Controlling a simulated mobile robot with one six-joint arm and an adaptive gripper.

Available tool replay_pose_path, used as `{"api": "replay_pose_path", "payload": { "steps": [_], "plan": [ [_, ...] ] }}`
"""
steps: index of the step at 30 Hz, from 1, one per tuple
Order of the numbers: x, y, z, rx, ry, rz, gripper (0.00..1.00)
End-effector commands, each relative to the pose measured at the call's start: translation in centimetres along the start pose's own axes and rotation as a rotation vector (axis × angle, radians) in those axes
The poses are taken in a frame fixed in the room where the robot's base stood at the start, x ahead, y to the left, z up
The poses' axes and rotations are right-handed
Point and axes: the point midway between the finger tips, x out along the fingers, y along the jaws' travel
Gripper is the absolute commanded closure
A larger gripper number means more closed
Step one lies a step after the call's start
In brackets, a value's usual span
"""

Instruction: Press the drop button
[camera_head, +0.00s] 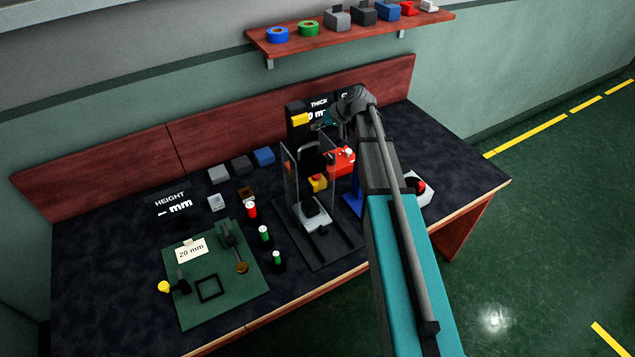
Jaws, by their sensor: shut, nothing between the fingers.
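Two red-topped buttons show, and I can read no label on either. One is on a yellow box (317,183) inside the clear-walled rig at the middle of the table. The other is a red button (420,186) on a white base (424,198), right of my arm and partly hidden by it. My gripper (322,122) is small and dark beyond my wrist, in front of the thickness display. It is shut and empty, above and behind the rig, apart from both buttons as far as I can see.
The rig's clear panel (291,180) stands upright, with a red block (341,161) beside it. A green board (190,310), a height display (172,205) and several small blocks and cylinders fill the left. A shelf (350,33) hangs above. My arm hides part of the table's right side.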

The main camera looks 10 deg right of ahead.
Motion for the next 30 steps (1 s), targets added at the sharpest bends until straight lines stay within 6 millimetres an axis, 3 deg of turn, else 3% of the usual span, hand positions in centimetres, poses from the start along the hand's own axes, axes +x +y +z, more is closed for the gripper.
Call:
{"api": "replay_pose_path", "payload": {
  "steps": [1,18,30],
  "plan": [
    [1.0,0.8,0.8,0.001,0.0,0.0,1.0],
    [6.2,4.7,4.6,0.002,0.001,0.001,1.0],
    [7.2,5.6,5.4,0.002,0.002,0.002,1.0]
  ]
}}
